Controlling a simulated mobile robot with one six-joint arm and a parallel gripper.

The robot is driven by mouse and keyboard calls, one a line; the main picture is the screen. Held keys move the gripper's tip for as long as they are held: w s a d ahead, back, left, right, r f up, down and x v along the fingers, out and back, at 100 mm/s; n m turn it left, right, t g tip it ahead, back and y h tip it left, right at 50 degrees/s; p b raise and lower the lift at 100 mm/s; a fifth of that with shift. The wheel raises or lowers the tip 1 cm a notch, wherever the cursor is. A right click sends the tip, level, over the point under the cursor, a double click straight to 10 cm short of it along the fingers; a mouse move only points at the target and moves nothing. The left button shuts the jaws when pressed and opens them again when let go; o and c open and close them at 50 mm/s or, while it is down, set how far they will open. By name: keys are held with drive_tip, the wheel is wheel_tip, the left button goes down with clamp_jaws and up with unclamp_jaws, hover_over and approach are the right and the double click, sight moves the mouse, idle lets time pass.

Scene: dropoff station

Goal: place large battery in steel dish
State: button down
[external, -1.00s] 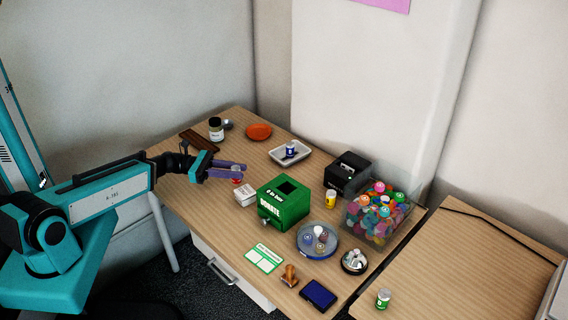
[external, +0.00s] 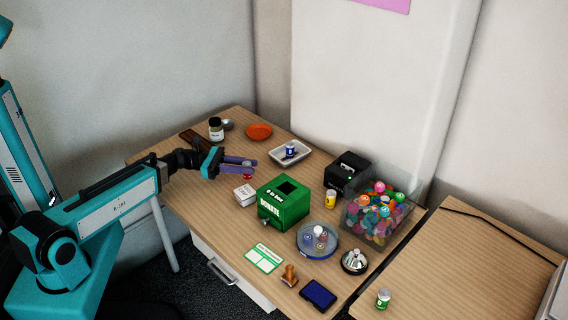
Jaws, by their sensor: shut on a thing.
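My gripper (external: 249,168) is shut on a small cylinder with a red band and a pale top (external: 247,176), which looks like a battery. It is held over the table, behind the white box; its height above the wood is hard to judge. A small shiny steel-looking dish (external: 229,124) sits at the back left, partly behind a dark-lidded jar. A pale rectangular tray (external: 275,155) holds a blue-and-white cylinder (external: 291,150). A yellow cylinder (external: 330,199) stands right of the green box, and a green-and-white one (external: 383,299) stands on the right-hand table.
A green donation box (external: 284,208) and a small white box (external: 245,194) stand near my gripper. The jar (external: 216,130) and an orange dish (external: 259,131) are behind it. A black box (external: 347,172), a clear bin of colored balls (external: 378,217) and a round bluish dish (external: 302,250) stand farther right.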

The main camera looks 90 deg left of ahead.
drive_tip(key=shift+w+a, duration=0.4)
drive_tip(key=shift+w, duration=0.1)
drive_tip(key=shift+f, duration=0.1)
drive_tip(key=shift+f, duration=1.65)
drive_tip(key=shift+f, duration=0.15)
drive_tip(key=c, duration=1.5)
unclamp_jaws()
drive_tip(key=shift+o, duration=0.3)
